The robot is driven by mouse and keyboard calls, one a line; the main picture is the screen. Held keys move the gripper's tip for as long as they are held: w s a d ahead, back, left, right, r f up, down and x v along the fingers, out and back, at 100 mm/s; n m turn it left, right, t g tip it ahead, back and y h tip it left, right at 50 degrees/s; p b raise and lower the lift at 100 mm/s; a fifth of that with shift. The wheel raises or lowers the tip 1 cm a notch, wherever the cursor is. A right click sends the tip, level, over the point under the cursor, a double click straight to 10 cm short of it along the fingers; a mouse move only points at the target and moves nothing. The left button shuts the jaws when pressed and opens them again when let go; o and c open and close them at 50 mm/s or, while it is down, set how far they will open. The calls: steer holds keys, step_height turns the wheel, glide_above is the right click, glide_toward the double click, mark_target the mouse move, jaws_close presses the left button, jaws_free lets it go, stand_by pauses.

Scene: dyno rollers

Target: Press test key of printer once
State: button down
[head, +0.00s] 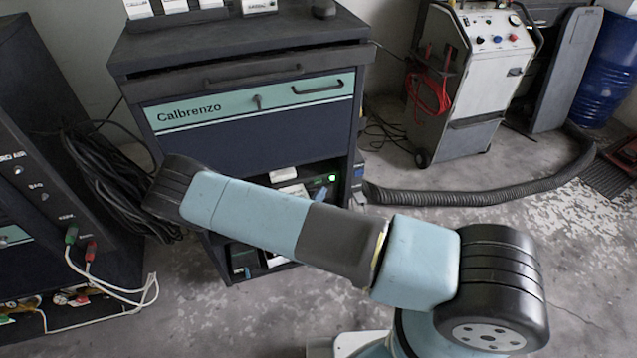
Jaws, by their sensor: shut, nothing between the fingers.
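My gripper is not in view. My arm crosses the middle of the picture, and its far end bends out of sight in front of the cabinet's left side. A dark device with a small lit green spot (332,179) sits in the open shelf of the Calbrenzo cabinet (215,150), just above my arm. It may be the printer, but I cannot tell. A white piece (284,174) shows beside it. My arm hides much of this shelf, and I cannot make out a test key.
A dark cabinet (25,120) with cables stands at the left. A white wheeled machine (470,85) stands at the back right, with a thick black hose (480,195) on the floor. A blue barrel (604,75) is at the far right. The floor at right is mostly clear.

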steer(key=s, duration=0.1)
steer(key=s+d, duration=0.1)
steer(key=s, duration=0.1)
steer(key=shift+s, duration=0.25)
stand_by(0.8)
